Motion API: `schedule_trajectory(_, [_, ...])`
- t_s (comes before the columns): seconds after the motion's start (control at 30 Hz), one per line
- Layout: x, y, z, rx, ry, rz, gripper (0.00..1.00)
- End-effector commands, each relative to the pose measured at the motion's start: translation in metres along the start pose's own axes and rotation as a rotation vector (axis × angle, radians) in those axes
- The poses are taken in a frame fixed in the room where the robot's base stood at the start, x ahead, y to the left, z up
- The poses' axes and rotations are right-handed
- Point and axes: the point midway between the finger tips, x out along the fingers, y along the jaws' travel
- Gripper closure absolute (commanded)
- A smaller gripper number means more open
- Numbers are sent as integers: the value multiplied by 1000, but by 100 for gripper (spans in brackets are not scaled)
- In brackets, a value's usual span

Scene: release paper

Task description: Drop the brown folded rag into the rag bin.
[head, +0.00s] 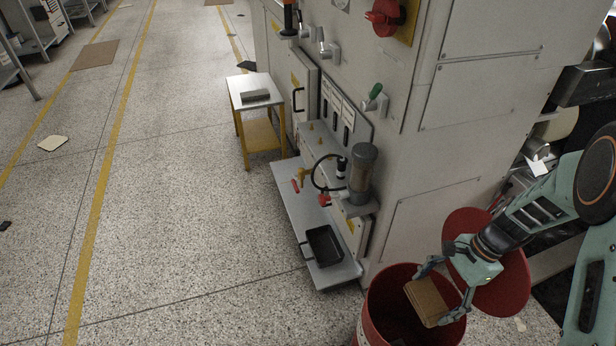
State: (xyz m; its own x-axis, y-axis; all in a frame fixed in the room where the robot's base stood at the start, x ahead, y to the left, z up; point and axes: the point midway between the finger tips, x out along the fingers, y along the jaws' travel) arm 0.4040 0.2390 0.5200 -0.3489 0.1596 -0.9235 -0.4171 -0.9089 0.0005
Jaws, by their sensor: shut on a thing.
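The brown folded rag (427,302) is a tan, flat, rectangular bundle at the bottom right of the head view. My gripper (441,290) is shut on it, with one finger on each side. The rag bin (374,316) is a red round bin with a dark inside. The rag shows over the bin's open mouth, tilted; I cannot tell how far it is above or below the rim. A red round lid (513,283) stands raised behind my gripper. The bin's lower part is cut off by the picture's bottom edge.
A grey machine cabinet (425,200) stands behind the bin. A low metal shelf with a black tray (324,246) and a pump cylinder (361,172) is left of it. A small yellow-legged table (246,83) stands farther back. The speckled floor (190,220) at left is mostly clear.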

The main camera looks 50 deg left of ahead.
Motion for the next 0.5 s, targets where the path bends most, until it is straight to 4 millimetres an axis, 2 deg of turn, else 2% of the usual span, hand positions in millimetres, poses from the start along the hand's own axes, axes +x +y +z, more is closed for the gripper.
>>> schedule_trajectory(0.1, [9, 0, -4, 0, 0, 0, 47])
schedule_trajectory(0.37, [8, 0, -4, -1, 1, 0, 47])
schedule_trajectory(0.4, [8, 0, -4, -1, 1, 0, 20])
schedule_trajectory(0.5, [8, 0, -4, -1, 1, 0, 9])
